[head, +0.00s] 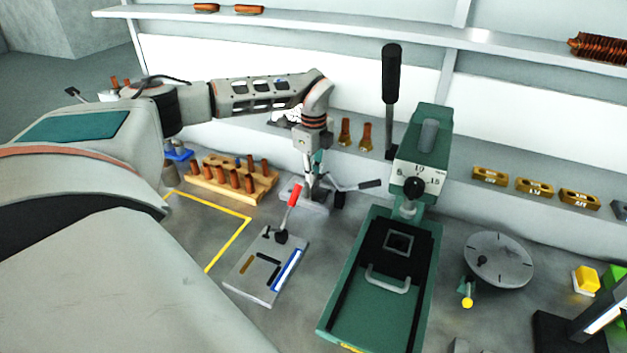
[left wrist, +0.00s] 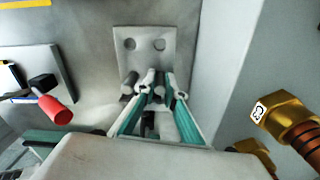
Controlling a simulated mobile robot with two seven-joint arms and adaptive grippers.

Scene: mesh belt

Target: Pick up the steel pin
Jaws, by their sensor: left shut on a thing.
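I cannot tell whether the pin is clear of the fixture. My right gripper is not in view.
A clamp plate with a red handle (head: 294,195) lies in front. The green press (head: 377,280) stands close to the right. A wooden rack (head: 232,194) of copper-coloured pieces is to the left. Copper-coloured parts with brass nuts (left wrist: 283,114) stand near the wrist. A round grey plate (head: 498,260) is further right.

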